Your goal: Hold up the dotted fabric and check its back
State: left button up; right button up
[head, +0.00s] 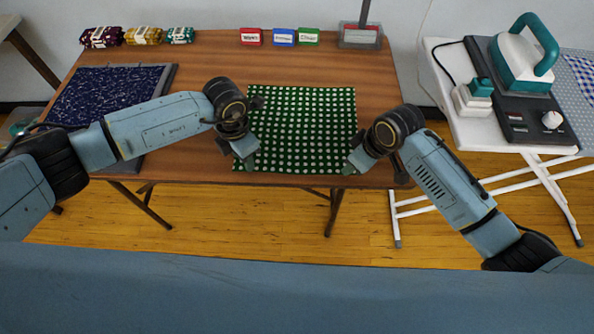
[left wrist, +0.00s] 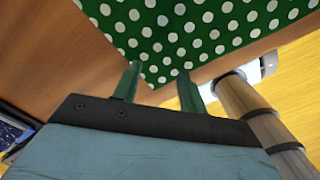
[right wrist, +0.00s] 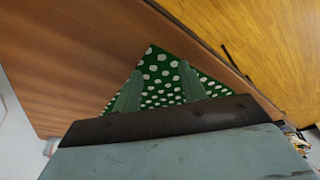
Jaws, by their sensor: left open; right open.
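The green fabric with white dots (head: 300,120) lies flat on the brown table, its near edge close to the table's front edge. My left gripper (head: 248,158) is open at the fabric's near left corner. In the left wrist view its two fingers (left wrist: 158,88) straddle the corner region of the dotted fabric (left wrist: 190,35). My right gripper (head: 350,165) is open at the near right corner. In the right wrist view its fingers (right wrist: 160,92) stand either side of the fabric's corner (right wrist: 160,75). The fabric's back is hidden against the table.
A dark blue speckled fabric on a board (head: 105,95) lies at the left. An iron (head: 524,60) stands on a white table at right.

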pick_arm(q)
jog(key=shift+f, duration=0.1)
jog(key=shift+c, duration=0.3)
pick_arm(e)
jog(key=shift+f, duration=0.1)
jog(key=shift+c, duration=0.3)
pick_arm(q)
grip_shut()
pick_arm(e)
grip_shut()
pick_arm(q)
jog(key=shift+a, duration=0.1)
